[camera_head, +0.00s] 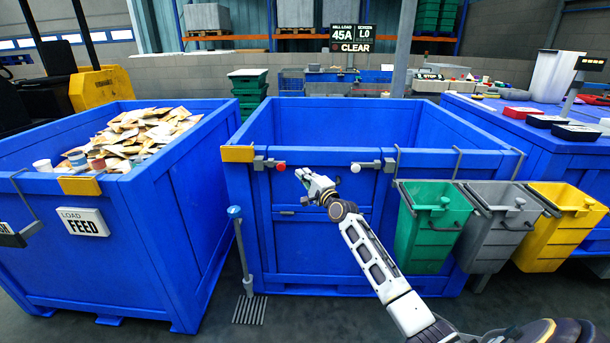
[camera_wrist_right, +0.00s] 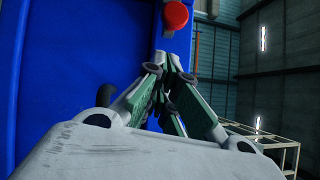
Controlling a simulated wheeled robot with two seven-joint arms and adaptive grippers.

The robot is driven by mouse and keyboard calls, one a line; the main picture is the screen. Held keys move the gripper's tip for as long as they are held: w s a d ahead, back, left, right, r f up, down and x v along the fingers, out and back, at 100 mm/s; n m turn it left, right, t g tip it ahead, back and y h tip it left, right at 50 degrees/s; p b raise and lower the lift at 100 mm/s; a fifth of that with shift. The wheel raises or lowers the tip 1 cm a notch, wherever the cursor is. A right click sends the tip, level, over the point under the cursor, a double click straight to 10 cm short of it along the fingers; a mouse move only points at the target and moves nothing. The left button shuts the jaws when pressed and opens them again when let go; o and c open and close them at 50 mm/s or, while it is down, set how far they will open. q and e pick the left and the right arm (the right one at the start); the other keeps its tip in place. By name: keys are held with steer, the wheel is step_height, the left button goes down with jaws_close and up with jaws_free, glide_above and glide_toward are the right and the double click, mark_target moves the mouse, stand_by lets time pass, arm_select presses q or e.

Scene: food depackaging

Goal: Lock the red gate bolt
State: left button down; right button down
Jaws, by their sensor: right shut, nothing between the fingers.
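The red gate bolt knob (camera_head: 281,166) is at the top left of the front gate (camera_head: 320,243) of the middle blue bin, beside a grey bolt body. In the right wrist view, the red knob (camera_wrist_right: 175,15) shows at the top, just beyond the fingertips. My right gripper (camera_head: 303,175) is shut and empty, a little right of and below the knob. In the wrist view its fingers (camera_wrist_right: 176,62) come together below the knob; I cannot tell whether they touch it. My left gripper is not in view.
A bolt with a white knob (camera_head: 356,168) is on the gate's right side. Green (camera_head: 427,240), grey (camera_head: 487,225) and yellow (camera_head: 560,230) small bins hang at the right. A full blue feed bin (camera_head: 165,215) stands left. A blue-topped lever (camera_head: 236,213) stands near the gate.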

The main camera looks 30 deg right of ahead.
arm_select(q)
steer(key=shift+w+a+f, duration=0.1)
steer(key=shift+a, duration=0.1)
arm_select(e)
steer(key=shift+s+a+f, duration=0.1)
steer(key=shift+s, duration=0.2)
